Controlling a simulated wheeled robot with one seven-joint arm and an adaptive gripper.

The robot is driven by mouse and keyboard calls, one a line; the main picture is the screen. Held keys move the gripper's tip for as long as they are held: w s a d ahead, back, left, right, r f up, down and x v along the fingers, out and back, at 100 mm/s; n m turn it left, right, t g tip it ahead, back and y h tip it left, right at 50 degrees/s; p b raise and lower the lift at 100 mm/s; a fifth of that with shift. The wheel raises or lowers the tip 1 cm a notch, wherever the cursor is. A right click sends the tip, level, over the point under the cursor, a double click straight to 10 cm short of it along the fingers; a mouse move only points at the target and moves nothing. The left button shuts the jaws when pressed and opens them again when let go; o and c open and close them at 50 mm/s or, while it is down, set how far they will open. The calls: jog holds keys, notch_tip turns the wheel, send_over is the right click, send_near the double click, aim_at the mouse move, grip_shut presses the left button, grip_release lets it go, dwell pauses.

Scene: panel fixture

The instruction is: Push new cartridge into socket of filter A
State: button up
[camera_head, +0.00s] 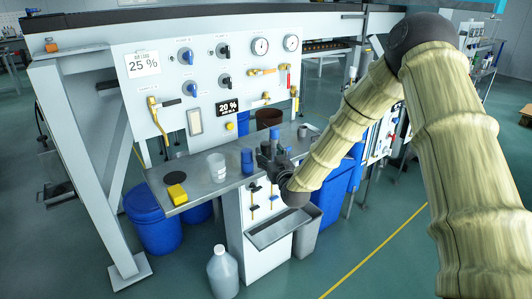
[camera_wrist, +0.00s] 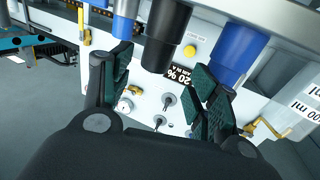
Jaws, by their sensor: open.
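My gripper (camera_head: 270,156) is low over the metal bench in the head view. In the wrist view my gripper (camera_wrist: 162,88) has its two dark green pads apart. A dark cylinder (camera_wrist: 167,38) shows at the top, in line with the gap, with no clear contact. One blue cylinder (camera_wrist: 238,50) is by the right finger and another (camera_wrist: 125,18) is above the left finger. In the head view a blue cylinder (camera_head: 247,161) stands left of my gripper and a blue top (camera_head: 274,133) shows just above it. I cannot tell which is the new cartridge or filter A's socket.
The bench (camera_head: 215,185) carries a clear beaker (camera_head: 217,167), a yellow sponge (camera_head: 177,194) and a dark disc (camera_head: 176,179). A grey tray (camera_head: 283,230) hangs below the bench front.

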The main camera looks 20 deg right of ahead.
aim_at(268, 148)
jog(key=shift+w+d+r+p, duration=0.1)
jog(key=shift+w+d+p, duration=0.05)
jog(key=shift+w, duration=1.1)
jog(key=shift+w+d+p, duration=0.1)
jog(key=shift+w+p, duration=0.05)
jog(key=shift+w, duration=1.05)
jog(key=c, duration=1.2)
